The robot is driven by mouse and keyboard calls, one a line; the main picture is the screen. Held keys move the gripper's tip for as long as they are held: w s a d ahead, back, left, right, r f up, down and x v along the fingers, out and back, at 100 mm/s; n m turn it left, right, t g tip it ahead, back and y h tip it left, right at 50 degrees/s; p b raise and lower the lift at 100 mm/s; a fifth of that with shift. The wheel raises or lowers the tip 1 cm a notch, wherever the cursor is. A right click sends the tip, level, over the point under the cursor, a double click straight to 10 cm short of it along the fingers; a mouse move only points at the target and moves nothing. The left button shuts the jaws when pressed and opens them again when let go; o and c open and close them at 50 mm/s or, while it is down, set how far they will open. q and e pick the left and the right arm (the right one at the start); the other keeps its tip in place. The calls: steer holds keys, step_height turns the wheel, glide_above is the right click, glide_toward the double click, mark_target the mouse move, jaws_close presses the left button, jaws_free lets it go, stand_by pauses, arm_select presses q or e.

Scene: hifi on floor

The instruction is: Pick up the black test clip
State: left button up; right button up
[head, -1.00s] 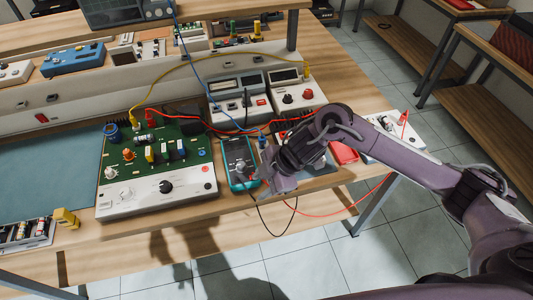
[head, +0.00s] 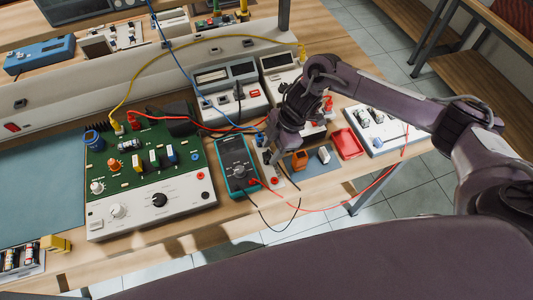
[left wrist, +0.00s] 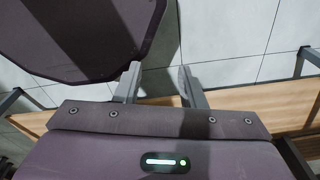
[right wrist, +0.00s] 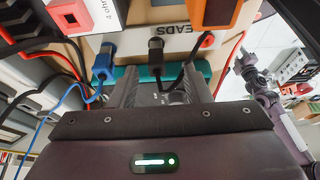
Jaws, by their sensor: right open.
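The black test clip (right wrist: 156,52) stands in a pale holder marked "LEADS" in the right wrist view, with a black lead running from it. My right gripper (right wrist: 160,88) is open, and the clip lies ahead of its fingertips, roughly midway between them. In the head view my right gripper (head: 268,152) points down just right of the teal multimeter (head: 236,166), and the clip is hard to make out there. My left gripper (left wrist: 158,80) is open and empty above the floor in its wrist view.
A blue clip (right wrist: 103,62) stands left of the black one. An orange block (right wrist: 216,12) is close on the right. A green circuit board unit (head: 145,205), a red case (head: 347,143) and a white switch box (head: 385,132) are on the bench. Loose red and black leads hang over its front edge.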

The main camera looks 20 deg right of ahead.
mark_target(268, 153)
steer(key=x, duration=0.2)
steer(key=shift+w+a+f+p, duration=0.1)
steer(key=shift+a+f+p, duration=0.05)
steer(key=shift+f+p, duration=0.2)
steer(key=shift+w+a+f, duration=0.1)
steer(key=shift+a+f, duration=0.05)
steer(key=shift+f, duration=0.4)
steer(key=c, duration=0.9)
arm_select(q)
steer(key=shift+w+d+r, duration=0.1)
steer(key=shift+w+r, duration=0.5)
steer(key=shift+r, duration=0.05)
arm_select(e)
steer(key=shift+c, duration=0.2)
steer(key=shift+r, duration=0.15)
